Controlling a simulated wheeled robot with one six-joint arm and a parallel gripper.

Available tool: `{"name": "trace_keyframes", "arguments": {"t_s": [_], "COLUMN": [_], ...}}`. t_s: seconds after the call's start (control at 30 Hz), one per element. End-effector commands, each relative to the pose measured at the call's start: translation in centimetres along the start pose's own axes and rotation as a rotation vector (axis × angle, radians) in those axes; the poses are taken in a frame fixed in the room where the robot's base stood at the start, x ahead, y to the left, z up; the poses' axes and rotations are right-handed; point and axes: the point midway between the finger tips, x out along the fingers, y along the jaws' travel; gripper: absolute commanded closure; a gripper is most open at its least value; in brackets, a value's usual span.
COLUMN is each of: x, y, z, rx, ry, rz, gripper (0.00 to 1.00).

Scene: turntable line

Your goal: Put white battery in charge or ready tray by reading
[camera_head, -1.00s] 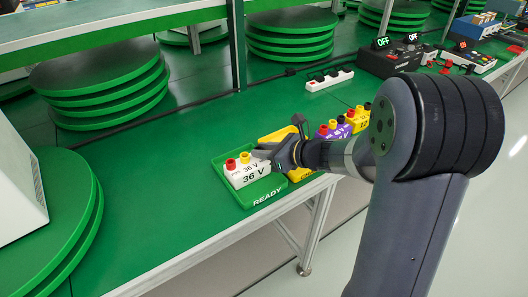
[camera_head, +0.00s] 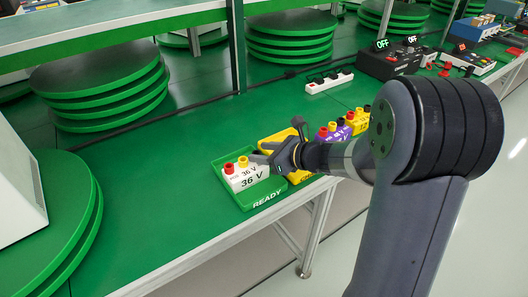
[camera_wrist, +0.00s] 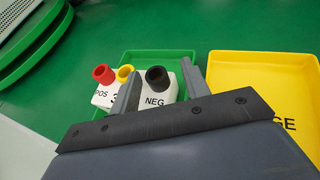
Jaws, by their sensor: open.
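The white battery (camera_head: 245,176) marked 36 V sits in the green tray labelled READY (camera_head: 266,202), with a red and a yellow terminal on top. The wrist view shows the white battery (camera_wrist: 167,95) with red, yellow and black terminals and POS and NEG marks, inside the green tray (camera_wrist: 150,56). My gripper (camera_head: 266,153) is open at the battery's right side in the head view. In the wrist view its two fingers (camera_wrist: 160,88) stand apart near the NEG end. The yellow tray (camera_head: 290,138) lies right of the green one, partly hidden by my gripper.
A purple battery (camera_head: 336,132) and a yellow battery (camera_head: 358,117) stand right of the trays. A white terminal strip (camera_head: 329,81) and a black box reading OFF (camera_head: 391,60) are farther back. The green bench (camera_head: 150,200) left of the trays is clear.

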Motion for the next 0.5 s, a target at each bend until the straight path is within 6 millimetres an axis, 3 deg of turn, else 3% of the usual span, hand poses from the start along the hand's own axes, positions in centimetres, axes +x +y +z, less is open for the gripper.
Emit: {"name": "trace_keyframes", "arguments": {"t_s": [0.5], "x": [-9.8], "y": [-0.1], "z": [0.2], "rx": [0.000], "ry": [-0.001], "rz": [-0.005], "gripper": [0.56]}}
